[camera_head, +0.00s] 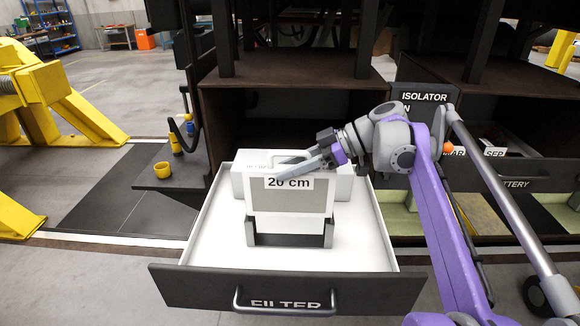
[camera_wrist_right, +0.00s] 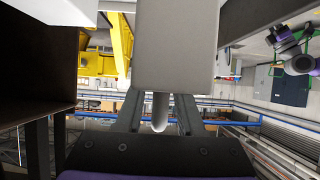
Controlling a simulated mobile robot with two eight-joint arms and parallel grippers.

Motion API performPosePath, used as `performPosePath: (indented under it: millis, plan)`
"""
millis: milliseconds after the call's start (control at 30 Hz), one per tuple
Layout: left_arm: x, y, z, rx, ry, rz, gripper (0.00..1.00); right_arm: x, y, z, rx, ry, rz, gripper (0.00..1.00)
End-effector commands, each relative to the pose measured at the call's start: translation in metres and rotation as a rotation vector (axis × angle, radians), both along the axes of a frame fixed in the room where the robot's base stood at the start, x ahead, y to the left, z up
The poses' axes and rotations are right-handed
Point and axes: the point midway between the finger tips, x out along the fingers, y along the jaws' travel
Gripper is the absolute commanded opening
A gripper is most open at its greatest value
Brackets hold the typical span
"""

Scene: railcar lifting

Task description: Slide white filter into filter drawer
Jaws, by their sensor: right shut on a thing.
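The open filter drawer (camera_head: 372,258) has a white floor and a dark front marked FILTER. A white filter with a grey face (camera_head: 290,202) and a "20 cm" label stands upright over the drawer. Its lower edge meets a dark U-shaped bracket (camera_head: 290,240); I cannot tell whether it is fully seated. My right gripper (camera_head: 290,171) is shut on the filter's upper part. In the right wrist view the pale filter (camera_wrist_right: 175,50) stands between the two fingers (camera_wrist_right: 157,112). My left gripper is not in view.
A wide white block (camera_head: 343,184) lies in the drawer behind the filter. A dark cabinet (camera_head: 290,120) stands behind the drawer. A yellow cup (camera_head: 162,170) is on a dark ledge at left. Another drawer, marked BATTERY (camera_head: 517,184), is at right.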

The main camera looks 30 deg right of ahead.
Motion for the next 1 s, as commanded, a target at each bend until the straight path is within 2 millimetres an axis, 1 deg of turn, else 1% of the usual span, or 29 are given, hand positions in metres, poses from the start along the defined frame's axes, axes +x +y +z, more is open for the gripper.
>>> performPosePath:
  millis: [1000]
  plan:
    - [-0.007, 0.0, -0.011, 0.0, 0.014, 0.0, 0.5, 0.0, 0.0, -0.025, 0.001, -0.001, 0.0, 0.0]
